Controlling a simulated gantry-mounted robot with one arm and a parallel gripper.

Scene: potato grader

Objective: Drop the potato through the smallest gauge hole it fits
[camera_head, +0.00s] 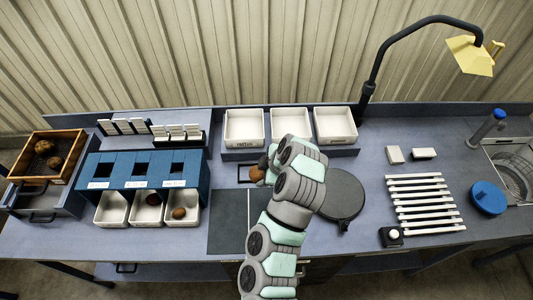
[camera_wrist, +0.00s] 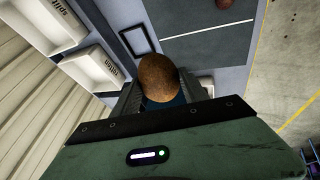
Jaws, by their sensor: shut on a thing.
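A brown potato (camera_wrist: 158,76) is held between the fingers of my gripper (camera_head: 264,172), which is shut on it. In the head view the potato (camera_head: 257,174) shows only partly beside my wrist, near a dark-framed rectangle (camera_head: 243,172) on the bench. My gripper is apart from the stand.
White bins sit under the stand; the middle bin (camera_head: 146,220) and right bin (camera_head: 182,222) hold potatoes. A wooden crate (camera_head: 72,136) with potatoes is far left. White trays (camera_head: 244,143) stand behind my gripper. A dark mat (camera_head: 228,221) and black round plate (camera_head: 343,222) are nearby.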

